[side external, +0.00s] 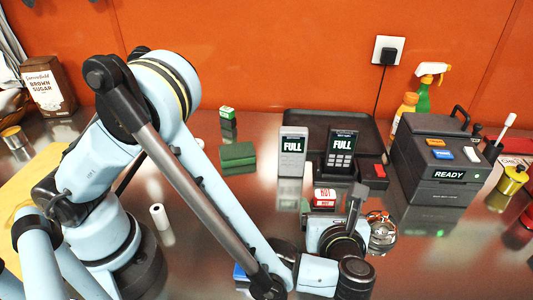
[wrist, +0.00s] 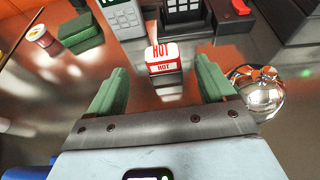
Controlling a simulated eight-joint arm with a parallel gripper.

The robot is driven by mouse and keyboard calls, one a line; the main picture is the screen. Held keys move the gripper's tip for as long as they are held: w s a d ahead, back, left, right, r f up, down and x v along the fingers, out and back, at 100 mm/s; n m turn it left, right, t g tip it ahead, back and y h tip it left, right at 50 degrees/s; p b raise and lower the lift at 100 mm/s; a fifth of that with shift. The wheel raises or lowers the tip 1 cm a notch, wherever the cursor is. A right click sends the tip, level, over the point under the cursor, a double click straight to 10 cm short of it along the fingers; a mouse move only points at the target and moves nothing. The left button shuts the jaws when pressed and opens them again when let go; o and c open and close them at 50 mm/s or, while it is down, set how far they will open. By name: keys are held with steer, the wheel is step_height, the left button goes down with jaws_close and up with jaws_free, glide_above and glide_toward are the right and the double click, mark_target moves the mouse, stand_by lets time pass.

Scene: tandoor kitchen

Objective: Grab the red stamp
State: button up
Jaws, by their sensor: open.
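The red stamp (side external: 324,197) is a small white and red block marked HOT. It stands on the shiny counter in front of the FULL devices. In the wrist view the stamp (wrist: 162,59) shows ahead, centred between my two green fingertips, with clear gaps on both sides. My gripper (wrist: 161,74) is open and empty. In the side external view my gripper (side external: 345,215) is low, at the near right of the stamp; its fingers are partly hidden there. Whether the fingertips reach past the stamp's near face, I cannot tell.
Behind the stamp are a grey FULL device (side external: 292,150) and a dark one (side external: 340,150). A green block (side external: 238,155) is back left; a black READY machine (side external: 437,160) is right.

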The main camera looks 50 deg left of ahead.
mark_target(326, 200)
steer(key=shift+f+x, duration=0.2)
steer(key=shift+x, duration=2.8)
steer(key=shift+w+d, duration=0.1)
steer(key=shift+d, duration=0.1)
steer(key=shift+c, duration=0.2)
steer(key=c, duration=1.1)
steer(key=shift+r, duration=0.2)
